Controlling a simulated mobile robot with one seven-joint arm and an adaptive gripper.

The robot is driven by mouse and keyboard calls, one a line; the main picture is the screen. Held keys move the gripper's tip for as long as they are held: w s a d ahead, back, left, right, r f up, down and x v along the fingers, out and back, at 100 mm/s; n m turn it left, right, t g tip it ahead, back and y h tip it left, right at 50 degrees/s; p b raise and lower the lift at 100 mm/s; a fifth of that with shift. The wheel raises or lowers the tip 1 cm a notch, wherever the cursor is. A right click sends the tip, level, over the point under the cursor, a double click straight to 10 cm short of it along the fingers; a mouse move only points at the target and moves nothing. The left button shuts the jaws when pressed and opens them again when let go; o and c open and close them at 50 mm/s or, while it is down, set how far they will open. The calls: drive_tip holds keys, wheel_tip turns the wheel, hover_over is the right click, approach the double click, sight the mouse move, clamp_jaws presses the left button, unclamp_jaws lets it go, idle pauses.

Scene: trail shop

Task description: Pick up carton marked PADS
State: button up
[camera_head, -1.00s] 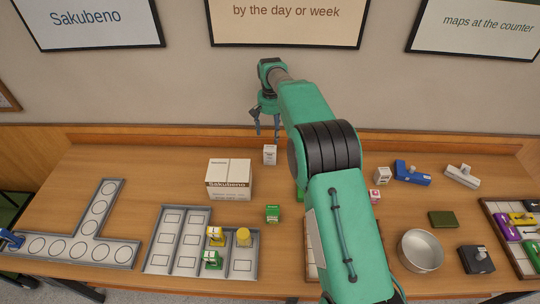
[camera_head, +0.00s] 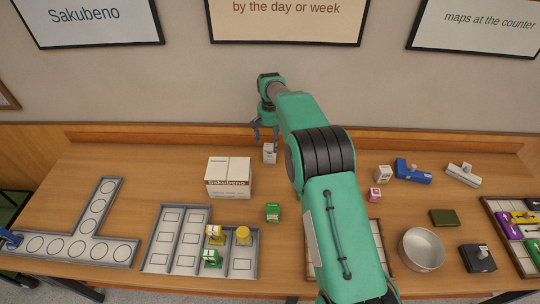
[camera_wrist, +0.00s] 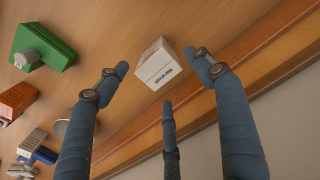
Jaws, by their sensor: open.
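A small white carton (camera_head: 270,157) stands on the table near the back edge. In the wrist view the white carton (camera_wrist: 157,63) shows printed lettering on one face, too small and turned for me to read as PADS. My gripper (camera_head: 264,141) is open and empty, pointing down just above and around the top of this carton. In the wrist view its three fingers (camera_wrist: 157,76) spread around the carton, with no clear contact. The fingertips partly cover the carton in the head view.
A larger Sakubeno box (camera_head: 228,190) stands to the left. A white carton (camera_head: 384,175) and a pink one (camera_head: 374,195) stand right of my arm. The wooden ledge (camera_head: 200,138) runs close behind.

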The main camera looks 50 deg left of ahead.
sight(270, 152)
drive_tip(key=shift+f, duration=1)
drive_tip(key=shift+s+d+f+b, duration=0.1)
drive_tip(key=shift+f+b, duration=0.7)
drive_tip(key=shift+f, duration=1.85)
drive_tip(key=c, duration=1.4)
drive_tip(key=shift+r, duration=0.15)
